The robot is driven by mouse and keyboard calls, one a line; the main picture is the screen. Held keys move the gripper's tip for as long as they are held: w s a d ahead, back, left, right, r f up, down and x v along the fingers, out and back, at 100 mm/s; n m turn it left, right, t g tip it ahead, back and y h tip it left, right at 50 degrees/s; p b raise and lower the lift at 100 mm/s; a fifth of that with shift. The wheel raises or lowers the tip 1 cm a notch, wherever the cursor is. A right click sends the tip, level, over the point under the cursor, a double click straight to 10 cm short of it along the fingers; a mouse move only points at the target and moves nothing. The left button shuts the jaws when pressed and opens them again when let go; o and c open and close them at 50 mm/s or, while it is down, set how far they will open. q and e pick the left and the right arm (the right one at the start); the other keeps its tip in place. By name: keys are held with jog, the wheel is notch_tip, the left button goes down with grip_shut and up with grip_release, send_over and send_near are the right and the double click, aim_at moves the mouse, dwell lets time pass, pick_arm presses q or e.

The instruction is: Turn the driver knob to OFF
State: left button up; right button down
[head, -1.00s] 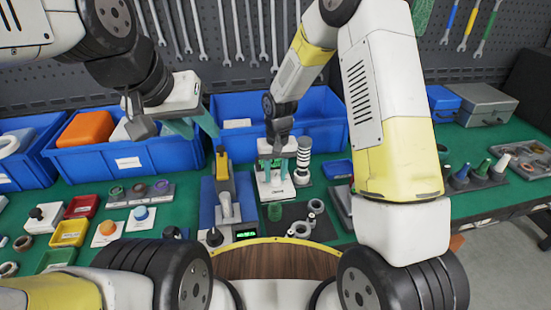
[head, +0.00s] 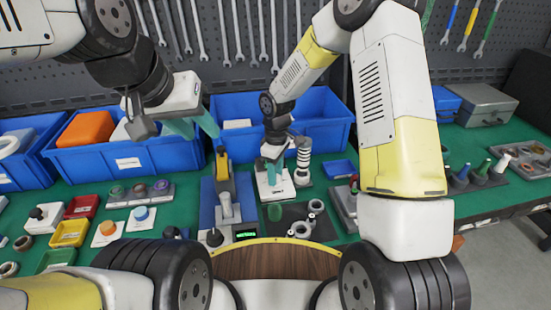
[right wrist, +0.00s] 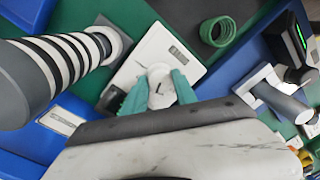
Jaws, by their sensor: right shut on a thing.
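A round white knob (right wrist: 158,82) with a dark mark on its top sits on a white plate (right wrist: 150,52) with a small label; I take it for the driver knob. The plate also shows in the head view (head: 284,189), where the gripper mostly hides the knob. My right gripper (right wrist: 160,94) is shut on the knob, with one teal finger on each side. In the head view my right gripper (head: 271,174) points down at the plate. My left gripper (head: 194,127) hangs above the blue bins at the left, its teal fingers apart and empty.
A striped black-and-white column (right wrist: 62,62) stands close beside the plate. A green ring (right wrist: 218,31) lies on a dark mat at the other side. A blue bin (head: 318,121) stands behind.

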jog(key=shift+n, duration=1.7)
jog(key=c, duration=1)
grip_release()
jog(key=shift+r, duration=0.15)
jog(key=r, duration=0.7)
jog(key=shift+w+r, duration=0.2)
jog(key=shift+r, duration=0.1)
